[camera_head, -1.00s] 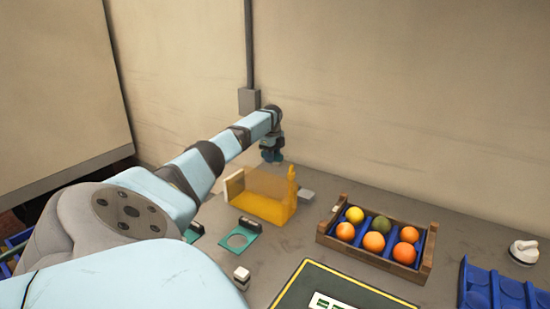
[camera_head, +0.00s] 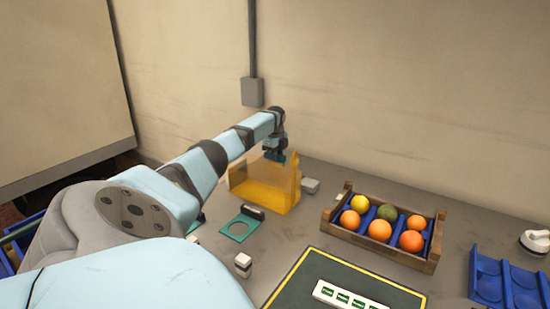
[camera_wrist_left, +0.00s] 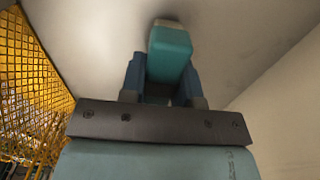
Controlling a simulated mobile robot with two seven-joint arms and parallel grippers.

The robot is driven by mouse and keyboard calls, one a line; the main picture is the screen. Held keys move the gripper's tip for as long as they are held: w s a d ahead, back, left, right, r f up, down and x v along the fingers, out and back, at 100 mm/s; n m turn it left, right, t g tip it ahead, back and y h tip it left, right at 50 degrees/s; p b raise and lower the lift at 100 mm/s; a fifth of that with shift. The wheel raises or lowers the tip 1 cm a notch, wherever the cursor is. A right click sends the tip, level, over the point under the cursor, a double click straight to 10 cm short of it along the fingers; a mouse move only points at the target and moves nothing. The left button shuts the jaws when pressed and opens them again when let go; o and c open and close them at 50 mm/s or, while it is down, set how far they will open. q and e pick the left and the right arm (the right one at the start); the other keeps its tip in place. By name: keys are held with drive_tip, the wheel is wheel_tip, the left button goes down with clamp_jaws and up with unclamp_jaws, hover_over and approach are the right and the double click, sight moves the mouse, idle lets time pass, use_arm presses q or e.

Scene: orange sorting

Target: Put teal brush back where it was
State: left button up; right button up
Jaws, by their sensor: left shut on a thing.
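My left gripper (camera_head: 275,155) is at the back of the table, over the yellow translucent holder (camera_head: 265,188). In the left wrist view, the left gripper (camera_wrist_left: 160,85) is shut on the teal brush (camera_wrist_left: 170,48), a teal block with a pale far end. In the head view the brush is hardly told apart from the fingers. A yellow mesh, likely the holder's wall, stands to the left in the wrist view (camera_wrist_left: 35,85). I cannot tell whether the brush touches the holder. My right gripper is not in view.
A wooden crate (camera_head: 432,262) with several oranges and other fruit stands right of the holder. A teal plate with a round hole (camera_head: 240,237), a small white block (camera_head: 243,262) and a green mat (camera_head: 300,283) lie in front. A blue tray (camera_head: 490,280) is at far right.

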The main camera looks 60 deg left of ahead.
use_arm(q)
drive_tip(key=shift+f, duration=0.6)
idle(0.7)
drive_tip(key=o, duration=1.4)
